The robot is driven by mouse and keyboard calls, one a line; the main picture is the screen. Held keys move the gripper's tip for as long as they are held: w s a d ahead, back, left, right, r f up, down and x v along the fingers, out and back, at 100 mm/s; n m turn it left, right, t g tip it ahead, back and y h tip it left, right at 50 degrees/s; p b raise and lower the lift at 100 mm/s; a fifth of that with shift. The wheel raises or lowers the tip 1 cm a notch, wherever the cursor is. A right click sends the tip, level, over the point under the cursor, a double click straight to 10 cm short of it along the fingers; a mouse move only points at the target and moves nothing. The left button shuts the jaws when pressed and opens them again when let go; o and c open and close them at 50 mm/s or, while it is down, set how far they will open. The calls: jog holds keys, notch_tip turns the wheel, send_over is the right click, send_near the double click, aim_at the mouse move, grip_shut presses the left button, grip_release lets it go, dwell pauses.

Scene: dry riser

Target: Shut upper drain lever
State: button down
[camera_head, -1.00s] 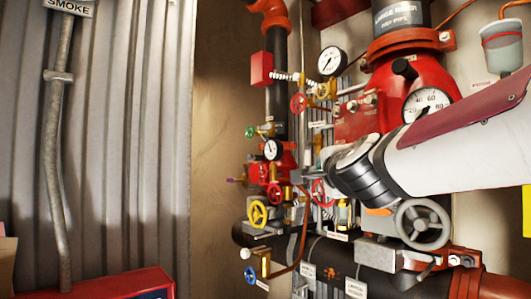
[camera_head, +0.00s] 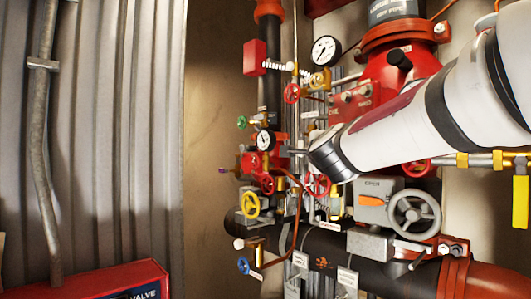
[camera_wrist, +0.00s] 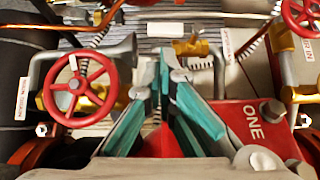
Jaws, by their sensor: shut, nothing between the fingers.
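My gripper (camera_wrist: 162,82) has teal fingers with their tips together and nothing between them. In the wrist view it points into a cluster of valves and pipes. Its grey tip (camera_head: 292,151) shows in the head view in front of the pipework, right of a small gauge. Past the fingertips is a brass fitting (camera_wrist: 192,47), with a white tag or plate beside it. In the head view a purple-tipped handle (camera_head: 224,170) is at the left of the valve cluster, and a yellow lever (camera_head: 521,200) hangs at the right edge. No readable label shows which one is the upper drain lever.
A red handwheel (camera_wrist: 77,86) is close left of the fingers; a red block marked ONE (camera_wrist: 250,125) is close right. Another red handwheel (camera_wrist: 302,15) is at the upper right. A yellow handwheel (camera_head: 250,204) and a grey handwheel (camera_head: 414,215) are lower.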

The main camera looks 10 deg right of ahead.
jog(key=w, duration=0.4)
jog(key=shift+w+d+r, duration=0.1)
jog(key=shift+w+d, duration=0.2)
jog(key=shift+d, duration=0.1)
jog(key=shift+w, duration=0.1)
jog(key=shift+w+f+m+b, duration=0.1)
jog(key=shift+f+m+b, duration=0.2)
jog(key=shift+b, duration=0.35)
